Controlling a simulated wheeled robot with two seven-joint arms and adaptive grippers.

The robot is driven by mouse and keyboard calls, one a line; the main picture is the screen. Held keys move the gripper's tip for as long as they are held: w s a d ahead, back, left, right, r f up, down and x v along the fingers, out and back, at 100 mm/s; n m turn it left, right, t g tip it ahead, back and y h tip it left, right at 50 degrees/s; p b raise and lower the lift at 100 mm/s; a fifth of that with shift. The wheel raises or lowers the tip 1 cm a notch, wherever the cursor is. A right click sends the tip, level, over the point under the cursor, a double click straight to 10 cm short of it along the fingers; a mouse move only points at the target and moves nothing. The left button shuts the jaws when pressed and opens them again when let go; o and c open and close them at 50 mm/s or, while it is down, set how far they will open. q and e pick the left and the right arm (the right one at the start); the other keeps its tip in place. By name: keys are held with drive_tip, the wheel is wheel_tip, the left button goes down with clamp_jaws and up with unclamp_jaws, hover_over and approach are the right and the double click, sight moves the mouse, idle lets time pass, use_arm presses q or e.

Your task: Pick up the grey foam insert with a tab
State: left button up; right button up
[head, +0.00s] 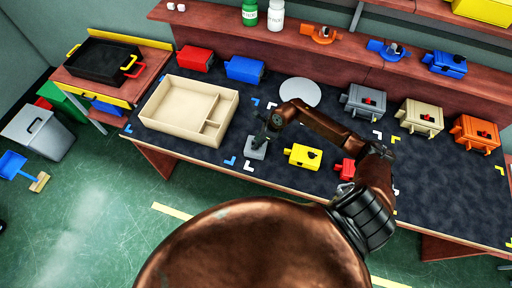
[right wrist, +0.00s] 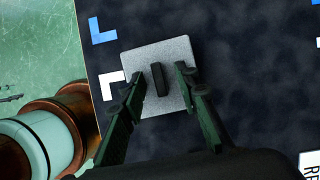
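The grey foam insert (right wrist: 168,55) lies flat on the dark mat near the table's front edge, with its dark upright tab (right wrist: 159,79) in the middle. In the head view the insert (head: 255,153) shows below my right gripper (head: 260,140). In the right wrist view my right gripper (right wrist: 158,82) is open, with one finger on each side of the tab and a gap on both sides. The fingertips are over the insert; I cannot tell their exact height. My left gripper is not in view.
A beige divided tray (head: 190,112) stands left of the insert. A yellow box (head: 303,155) and a small red box (head: 345,168) are to the right. A white disc (head: 300,92) lies behind. Grey (head: 364,101), beige (head: 420,117) and orange boxes (head: 477,132) stand farther right.

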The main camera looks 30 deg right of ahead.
clamp_jaws()
drive_tip(key=shift+r, duration=0.1)
idle(0.5)
